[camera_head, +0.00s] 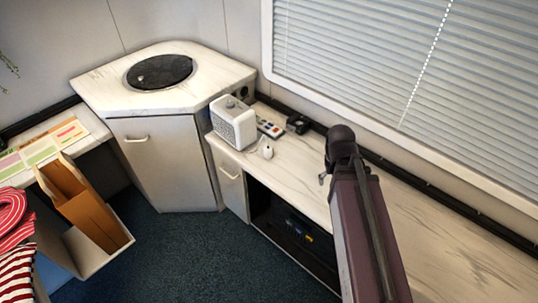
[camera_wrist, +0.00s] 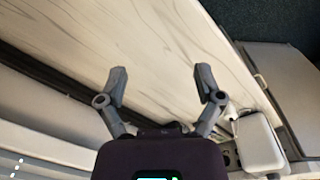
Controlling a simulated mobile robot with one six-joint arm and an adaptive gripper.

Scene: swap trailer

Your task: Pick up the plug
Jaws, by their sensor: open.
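A small white item with a thin cord, which looks like the plug (camera_head: 267,152), lies on the marble-patterned counter (camera_head: 300,166) just right of a white box-shaped device (camera_head: 235,124). In the wrist view, the white plug-like item (camera_wrist: 232,112) is small, at the right, beside the white device (camera_wrist: 258,146). My gripper (camera_wrist: 161,77) is open and empty over the bare counter, with the plug to the right of its fingers in that view. In the head view my arm hides most of the gripper; it is right of the plug and apart from it.
A remote-like item (camera_head: 270,128) and a black item (camera_head: 297,124) lie behind the plug. The window blind (camera_head: 410,60) and wall trim border the counter's back. A corner cabinet (camera_head: 160,160) stands left. The counter right of the plug is clear.

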